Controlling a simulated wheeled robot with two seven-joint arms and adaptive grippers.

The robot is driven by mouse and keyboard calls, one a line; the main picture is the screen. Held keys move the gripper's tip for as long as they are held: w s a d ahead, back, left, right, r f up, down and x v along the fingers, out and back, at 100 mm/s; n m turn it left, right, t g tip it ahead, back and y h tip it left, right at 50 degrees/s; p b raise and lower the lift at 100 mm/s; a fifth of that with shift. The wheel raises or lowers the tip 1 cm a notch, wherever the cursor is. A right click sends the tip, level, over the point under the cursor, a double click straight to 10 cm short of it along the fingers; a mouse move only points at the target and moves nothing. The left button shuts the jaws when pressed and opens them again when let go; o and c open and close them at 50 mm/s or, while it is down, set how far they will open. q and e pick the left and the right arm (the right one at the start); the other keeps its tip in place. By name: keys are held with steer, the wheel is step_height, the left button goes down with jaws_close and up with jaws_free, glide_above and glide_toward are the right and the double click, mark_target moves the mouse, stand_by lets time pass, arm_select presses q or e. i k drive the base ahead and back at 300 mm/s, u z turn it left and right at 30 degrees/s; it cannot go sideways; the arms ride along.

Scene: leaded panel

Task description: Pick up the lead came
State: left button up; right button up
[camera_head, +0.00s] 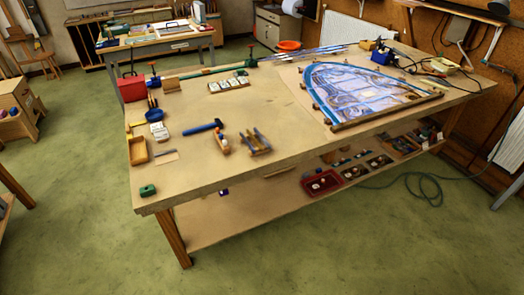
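Long thin grey-blue strips (318,51), which look like lead came, lie along the far edge of the large wooden workbench (190,180). They lie between the orange bowl and the arched leaded panel (368,90). They are too small here to tell one strip from another. The panel lies flat on a pale sheet at the bench's right half, with wooden battens along its edges. Neither of my grippers is in view.
A long green bar clamp (205,71) lies along the far left edge. A red box (132,88), a blue-handled hammer (203,127), a wooden tray (138,150) and small tools crowd the left half. The near bench edge is mostly clear. A green hose (425,190) coils on the floor.

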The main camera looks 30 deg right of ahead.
mark_target(242, 135)
steer(key=z, duration=0.15)
steer(key=i, duration=1)
steer(key=z, duration=0.85)
